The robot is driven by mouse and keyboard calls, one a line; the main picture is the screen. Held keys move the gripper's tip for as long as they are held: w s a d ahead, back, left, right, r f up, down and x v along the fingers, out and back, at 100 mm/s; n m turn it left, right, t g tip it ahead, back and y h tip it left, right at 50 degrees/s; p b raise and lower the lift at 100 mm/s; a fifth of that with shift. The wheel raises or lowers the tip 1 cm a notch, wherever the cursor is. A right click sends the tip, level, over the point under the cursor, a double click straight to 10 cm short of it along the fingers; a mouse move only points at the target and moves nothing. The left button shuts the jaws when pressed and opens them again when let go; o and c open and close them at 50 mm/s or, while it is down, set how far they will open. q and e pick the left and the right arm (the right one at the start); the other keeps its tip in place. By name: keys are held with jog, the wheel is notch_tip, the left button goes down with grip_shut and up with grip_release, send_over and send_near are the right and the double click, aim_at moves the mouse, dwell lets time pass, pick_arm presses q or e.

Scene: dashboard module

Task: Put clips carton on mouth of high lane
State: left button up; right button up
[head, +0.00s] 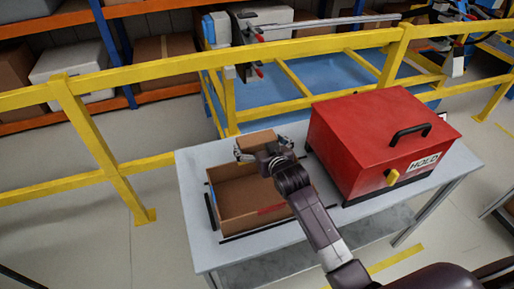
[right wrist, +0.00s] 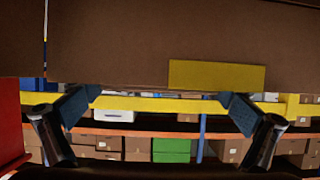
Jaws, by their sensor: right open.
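A small brown carton (head: 257,138) is at the back edge of an open cardboard tray on the table; I take it for the clips carton. My right gripper (head: 264,152) is open at the carton's near side, over the tray's back part. In the right wrist view a brown cardboard face (right wrist: 100,45) with a yellow label (right wrist: 216,75) fills the top. The open fingers (right wrist: 158,118) stand apart below and in front of it, with nothing clearly between them. I cannot make out the high lane. My left gripper is not in view.
The cardboard tray (head: 212,208) looks empty in front and sits on a grey-white table (head: 190,175). A red box marked HOLD (head: 360,140), with a black handle, stands right of it. A yellow railing (head: 150,72) runs behind, with a blue surface (head: 300,85) and orange shelving beyond.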

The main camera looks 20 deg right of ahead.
jog(key=shift+x, duration=0.9)
jog(key=shift+s, duration=0.1)
jog(key=c, duration=1.2)
jog(key=shift+r, duration=0.15)
jog(key=shift+c, duration=0.2)
jog(key=shift+r, duration=0.1)
notch_tip(320, 180, up, 19)
jog(key=s+f+n+g+y, duration=0.1)
jog(key=s+f+n+y, duration=0.5)
jog(key=s, duration=0.6)
jog(key=s+a+r+n+g+y, duration=0.1)
jog(key=s+n+g+y, duration=0.3)
jog(key=s, duration=1.1)
jog(key=shift+s+r+g+y+b, duration=0.2)
jog(key=shift+r+g+y+b, duration=0.15)
jog(key=shift+r+g+y, duration=0.05)
